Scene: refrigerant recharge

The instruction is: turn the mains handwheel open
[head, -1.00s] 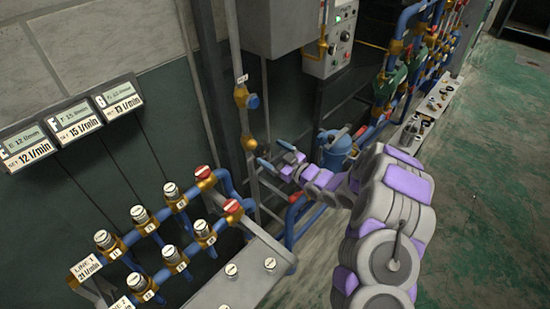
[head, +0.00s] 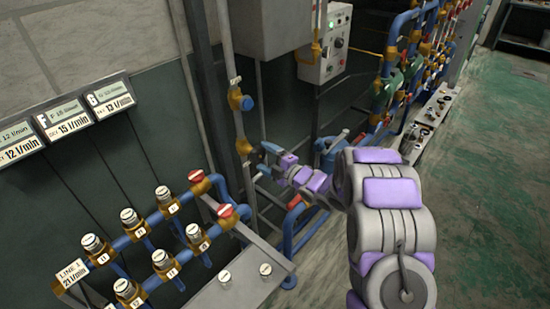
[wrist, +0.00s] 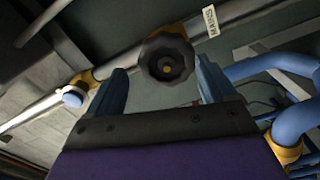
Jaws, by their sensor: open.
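The mains handwheel (wrist: 167,60) is a dark knobbed wheel with a small brass centre, on a pale pipe beside a white label (wrist: 209,22) reading MAINS in the wrist view. My gripper (wrist: 160,82) is open, its two blue fingers standing to the left and right of the wheel's lower part. The wheel shows between the fingertips with a visible space on each side; contact is not visible. In the head view my gripper (head: 262,160) is at the vertical pipe (head: 237,118), near its lower brass fitting, and hides the wheel.
A blue-capped brass fitting (head: 241,101) is higher on the same pipe. A grey control box (head: 326,58) is behind. Valve manifolds with red caps (head: 197,176) and a grey bench plate (head: 240,285) are at lower left. The green floor (head: 490,190) at right is clear.

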